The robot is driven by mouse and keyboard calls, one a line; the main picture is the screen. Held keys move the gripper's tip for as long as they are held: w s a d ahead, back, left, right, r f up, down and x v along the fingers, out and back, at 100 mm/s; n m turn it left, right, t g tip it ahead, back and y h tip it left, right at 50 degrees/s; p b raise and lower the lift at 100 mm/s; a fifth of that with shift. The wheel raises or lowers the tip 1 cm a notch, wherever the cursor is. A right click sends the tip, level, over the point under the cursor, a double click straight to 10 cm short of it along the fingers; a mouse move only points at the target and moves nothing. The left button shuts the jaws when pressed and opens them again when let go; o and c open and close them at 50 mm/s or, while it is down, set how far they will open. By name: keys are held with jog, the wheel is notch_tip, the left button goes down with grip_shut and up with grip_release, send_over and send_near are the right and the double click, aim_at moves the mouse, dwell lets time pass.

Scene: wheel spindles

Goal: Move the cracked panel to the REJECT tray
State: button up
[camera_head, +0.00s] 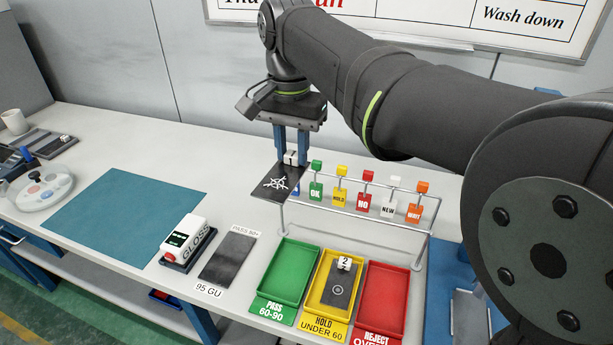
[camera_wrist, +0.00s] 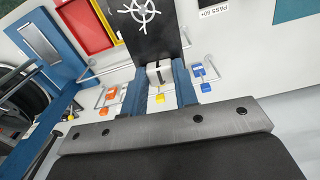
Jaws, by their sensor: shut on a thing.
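My gripper (camera_head: 290,156) is shut on the white block handle of the cracked panel (camera_head: 272,185), a dark plate with a white crack mark. It holds the panel in the air, left of the tag rail. In the wrist view my gripper (camera_wrist: 159,80) grips the handle, and the cracked panel (camera_wrist: 142,40) reaches away from the fingers. The red REJECT tray (camera_head: 385,305) stands at the front right and looks empty. The red tray also shows in part at the upper left of the wrist view (camera_wrist: 84,26).
The green PASS tray (camera_head: 288,278) is empty. The yellow HOLD tray (camera_head: 323,315) holds another dark panel (camera_head: 341,288) with a block marked 2. A rail with hanging tags (camera_head: 365,206) stands behind the trays. A gauge (camera_head: 187,243) and a dark plate (camera_head: 229,257) lie left.

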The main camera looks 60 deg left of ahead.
jog(key=shift+r, duration=0.4)
jog(key=shift+n, duration=0.4)
jog(key=w+d+f, duration=0.5)
jog(key=f, duration=0.2)
jog(key=w+d+f, duration=0.5)
jog(key=f, duration=0.3)
jog(key=w+d+f, duration=0.5)
jog(key=d+f, duration=0.1)
jog(key=f, duration=0.2)
jog(key=shift+f, duration=2.35)
jog(key=shift+f, duration=0.15)
jog(key=o, duration=1)
